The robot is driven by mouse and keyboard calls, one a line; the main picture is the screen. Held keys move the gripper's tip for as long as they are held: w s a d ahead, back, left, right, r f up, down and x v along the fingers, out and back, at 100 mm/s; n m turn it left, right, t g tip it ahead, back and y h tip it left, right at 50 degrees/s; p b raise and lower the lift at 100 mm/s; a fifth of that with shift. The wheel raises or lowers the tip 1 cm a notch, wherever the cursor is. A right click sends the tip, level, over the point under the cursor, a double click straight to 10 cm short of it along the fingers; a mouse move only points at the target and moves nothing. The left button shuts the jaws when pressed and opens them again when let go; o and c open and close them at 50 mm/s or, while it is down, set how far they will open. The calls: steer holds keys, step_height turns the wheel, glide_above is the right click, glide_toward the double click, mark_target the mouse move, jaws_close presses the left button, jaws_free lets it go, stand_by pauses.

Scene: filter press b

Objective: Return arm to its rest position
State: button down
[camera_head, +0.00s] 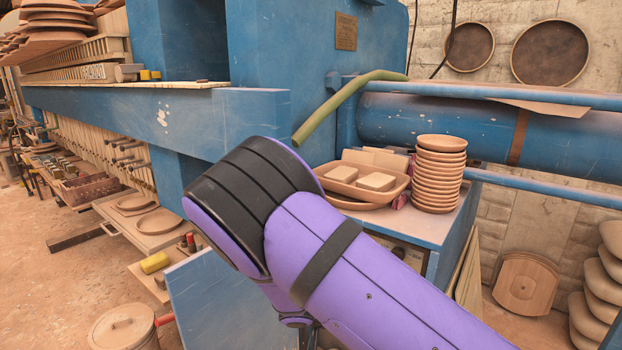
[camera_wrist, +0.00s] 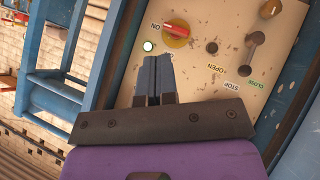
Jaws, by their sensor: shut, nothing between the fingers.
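My gripper (camera_wrist: 156,80) shows in the wrist view with its two dark fingers side by side, shut and empty. It is in front of a pale control panel (camera_wrist: 200,70) with worn paint. A lever with a dark knob (camera_wrist: 257,39) is at the right, near the OPEN and CLOSE labels. I cannot tell whether the fingertips touch the panel. In the head view my purple arm crosses the front, and the gripper is hidden.
A blue press frame (camera_head: 260,110) stands close behind my arm. A cabinet top (camera_head: 430,228) holds a stack of bowls (camera_head: 437,175) and a tray (camera_head: 350,185). A green bent handle (camera_head: 340,107) sticks out above. Open floor (camera_head: 60,290) lies at the left, with a lidded tub (camera_head: 122,330).

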steer(key=s+d+r+g+y, duration=0.1)
steer(key=s+d+r+y, duration=0.15)
steer(key=d+r, duration=0.45)
steer(key=s+d+r+g+y, duration=0.1)
steer(key=s+d+r+y, duration=0.15)
steer(key=r, duration=0.95)
steer(key=s+d+r+g+y, duration=0.1)
steer(key=s+d+r, duration=0.3)
steer(key=r, duration=0.5)
steer(key=s+d+r+n+t+y, duration=0.1)
steer(key=s+d+r, duration=0.3)
steer(key=s, duration=0.6)
steer(key=s+d+r+n+t+y, duration=0.2)
steer(key=s+d+r+n, duration=0.1)
steer(key=s+r, duration=0.6)
steer(key=shift+s+d+n+t, duration=0.3)
steer(key=shift+s+d+n, duration=0.05)
steer(key=shift+s+n, duration=0.15)
